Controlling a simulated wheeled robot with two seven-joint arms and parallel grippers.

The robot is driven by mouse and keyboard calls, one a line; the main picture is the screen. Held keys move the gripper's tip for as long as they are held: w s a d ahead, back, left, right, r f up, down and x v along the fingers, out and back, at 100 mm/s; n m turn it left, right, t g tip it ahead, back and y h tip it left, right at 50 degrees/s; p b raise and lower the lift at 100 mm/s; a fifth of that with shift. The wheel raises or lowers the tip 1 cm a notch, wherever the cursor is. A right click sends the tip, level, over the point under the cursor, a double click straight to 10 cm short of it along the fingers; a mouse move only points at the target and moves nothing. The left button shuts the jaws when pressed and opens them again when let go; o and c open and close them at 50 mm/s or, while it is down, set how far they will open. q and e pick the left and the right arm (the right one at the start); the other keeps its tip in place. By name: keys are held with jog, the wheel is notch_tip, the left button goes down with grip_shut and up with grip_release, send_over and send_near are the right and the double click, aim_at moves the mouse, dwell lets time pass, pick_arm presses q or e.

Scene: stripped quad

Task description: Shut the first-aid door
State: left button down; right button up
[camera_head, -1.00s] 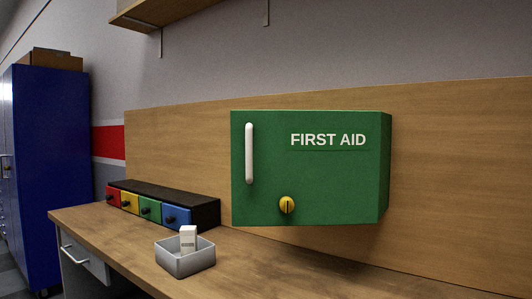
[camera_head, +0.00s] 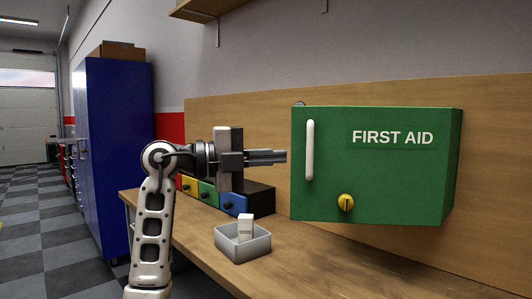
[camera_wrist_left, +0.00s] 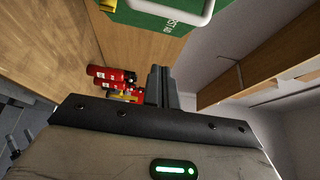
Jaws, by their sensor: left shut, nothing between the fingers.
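The green first-aid cabinet (camera_head: 400,175) hangs on the wood wall panel at the right in the head view. Its front door has a white upright handle (camera_head: 310,150) near the left edge and a yellow knob (camera_head: 346,203) low down. I cannot tell whether the door is fully shut. In the left wrist view the green front (camera_wrist_left: 172,12) is upside down at the top. My left gripper (camera_head: 285,157) is shut and empty, pointing right. In the picture its tips are just left of the door's left edge, with no clear contact. My right gripper is out of view.
Below is a wooden bench (camera_head: 205,237) with coloured drawers (camera_head: 234,204) and a grey tray (camera_head: 243,246) holding a small white box (camera_head: 245,227). A blue locker (camera_head: 118,150) stands left. A shelf (camera_head: 215,8) is above. Red extinguishers (camera_wrist_left: 110,78) show in the wrist view.

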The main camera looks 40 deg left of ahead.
aim_at(299, 152)
pick_arm(q)
jog(key=w, duration=0.2)
jog(key=w+p, duration=0.1)
jog(key=w, duration=0.2)
jog(key=w+d+p, duration=0.1)
jog(key=w, duration=0.2)
jog(key=shift+w, duration=0.15)
jog(key=shift+a, duration=0.2)
